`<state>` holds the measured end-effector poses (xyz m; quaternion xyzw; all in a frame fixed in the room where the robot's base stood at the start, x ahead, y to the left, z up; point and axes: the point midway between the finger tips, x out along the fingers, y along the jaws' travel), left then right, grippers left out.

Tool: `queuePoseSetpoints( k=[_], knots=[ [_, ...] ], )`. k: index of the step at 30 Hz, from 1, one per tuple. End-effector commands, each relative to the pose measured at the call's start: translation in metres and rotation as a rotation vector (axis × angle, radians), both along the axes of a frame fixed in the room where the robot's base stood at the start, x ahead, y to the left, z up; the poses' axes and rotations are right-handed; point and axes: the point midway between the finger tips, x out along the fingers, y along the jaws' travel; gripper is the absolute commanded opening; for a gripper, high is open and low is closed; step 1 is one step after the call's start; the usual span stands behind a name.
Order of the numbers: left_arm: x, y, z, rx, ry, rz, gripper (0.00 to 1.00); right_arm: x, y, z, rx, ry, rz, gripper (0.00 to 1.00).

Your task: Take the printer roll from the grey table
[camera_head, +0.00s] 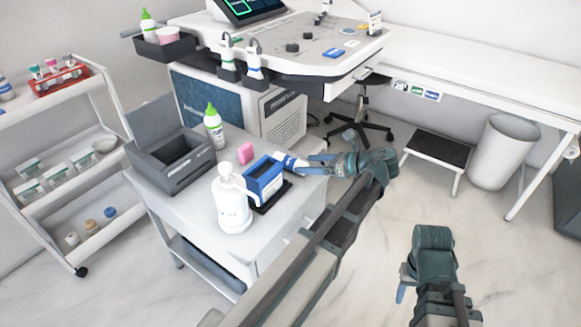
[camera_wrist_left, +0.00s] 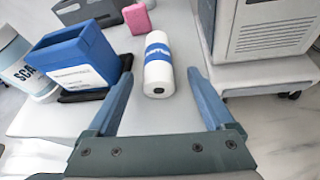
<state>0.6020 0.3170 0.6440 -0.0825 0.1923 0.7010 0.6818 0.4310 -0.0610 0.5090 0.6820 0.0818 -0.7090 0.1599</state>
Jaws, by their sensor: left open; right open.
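The printer roll (camera_wrist_left: 158,72), a white cylinder with a blue band, lies on the grey table (camera_head: 170,198) near its right edge. In the head view its white and blue body (camera_head: 284,160) shows just left of my left gripper (camera_head: 309,165). In the left wrist view my left gripper (camera_wrist_left: 159,76) is open, with one blue finger on each side of the roll's near end and a gap on both sides. My right gripper (camera_head: 404,282) is open and empty over the floor at the lower right, away from the table.
A blue box (camera_head: 264,180) on a black base, a white pump bottle (camera_head: 231,205) and a pink block (camera_head: 245,153) stand close to the roll. A grey open box (camera_head: 165,165) and a green-capped bottle (camera_head: 214,130) stand behind. A white machine (camera_head: 280,115) borders the table.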

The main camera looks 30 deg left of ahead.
Motion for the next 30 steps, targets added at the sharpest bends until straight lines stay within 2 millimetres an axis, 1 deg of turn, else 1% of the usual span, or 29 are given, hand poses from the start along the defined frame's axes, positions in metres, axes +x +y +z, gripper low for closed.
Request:
queuePoseSetpoints(
  k=[8, 11, 19, 21, 26, 27, 29, 30],
  knots=[
    [-0.001, 0.006, -0.002, 0.0, -0.001, 0.001, 0.87, 0.0, 0.0, -0.002, 0.0, 0.0, 0.0, 0.5],
    [-0.003, 0.014, -0.005, 0.0, 0.0, 0.002, 0.87, 0.0, 0.0, -0.005, 0.001, 0.0, 0.001, 0.5],
    [-0.006, 0.048, -0.018, 0.0, 0.0, 0.002, 0.87, 0.0, 0.001, -0.018, 0.002, 0.0, 0.003, 0.5],
    [-0.006, 0.051, -0.018, 0.0, 0.0, 0.001, 0.87, 0.0, 0.001, -0.018, 0.002, 0.0, 0.004, 0.5],
    [-0.005, 0.051, -0.017, 0.0, 0.0, 0.0, 0.87, 0.0, 0.001, -0.017, 0.002, 0.0, 0.004, 0.5],
    [-0.005, 0.051, -0.017, 0.0, 0.0, 0.0, 0.83, 0.0, 0.001, -0.017, 0.002, 0.0, 0.004, 0.5],
    [-0.005, 0.051, -0.017, 0.0, 0.0, 0.0, 0.72, 0.0, 0.001, -0.017, 0.002, 0.0, 0.004, 0.5],
    [-0.005, 0.051, -0.017, 0.0, 0.0, 0.0, 0.65, 0.0, 0.001, -0.017, 0.002, 0.0, 0.004, 0.5]
  ],
)
